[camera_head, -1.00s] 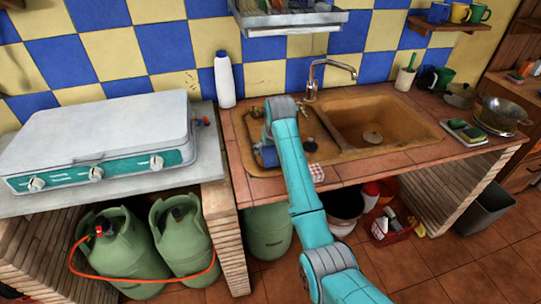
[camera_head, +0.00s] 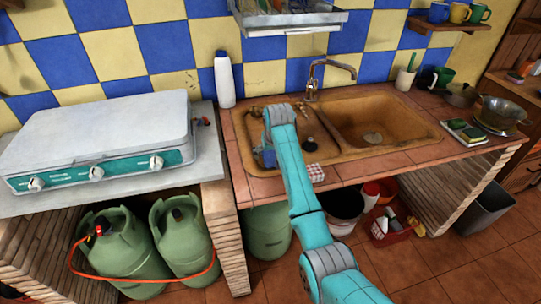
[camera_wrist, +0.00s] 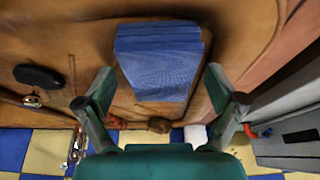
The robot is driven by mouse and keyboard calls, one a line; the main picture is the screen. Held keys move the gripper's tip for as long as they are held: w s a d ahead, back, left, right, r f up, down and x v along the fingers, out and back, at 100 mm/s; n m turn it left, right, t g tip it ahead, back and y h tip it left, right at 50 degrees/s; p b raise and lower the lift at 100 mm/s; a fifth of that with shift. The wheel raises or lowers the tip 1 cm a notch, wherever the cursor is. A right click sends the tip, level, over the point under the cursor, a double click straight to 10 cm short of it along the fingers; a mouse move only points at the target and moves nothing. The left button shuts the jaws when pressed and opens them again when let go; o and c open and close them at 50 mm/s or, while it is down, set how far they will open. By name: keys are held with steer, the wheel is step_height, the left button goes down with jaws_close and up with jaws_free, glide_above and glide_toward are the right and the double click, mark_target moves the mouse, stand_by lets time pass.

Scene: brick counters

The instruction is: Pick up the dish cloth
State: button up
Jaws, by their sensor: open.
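In the wrist view, a folded blue cloth (camera_wrist: 160,62), which I take as the dish cloth, lies in layers on the brown sink surface (camera_head: 250,118), left of the drain in the head view. My gripper (camera_wrist: 160,78) is open, its two teal fingers spread wide on either side of the cloth in the picture. No grip on it shows. I cannot tell how high the fingertips are above it. In the head view, my arm hides most of the gripper and the cloth; a bit of blue shows beside the arm.
A red-and-white checked item (camera_head: 316,173) sits at the counter's front edge. A stove (camera_head: 100,145) stands left, a white bottle (camera_head: 224,80) and faucet (camera_head: 325,78) behind. Sponges (camera_head: 465,132) and pots are at the far right.

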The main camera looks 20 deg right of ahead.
steer(key=c, duration=1.1)
steer(key=shift+c, duration=0.2)
step_height(320, 180, up, 10)
steer(key=shift+r, duration=0.25)
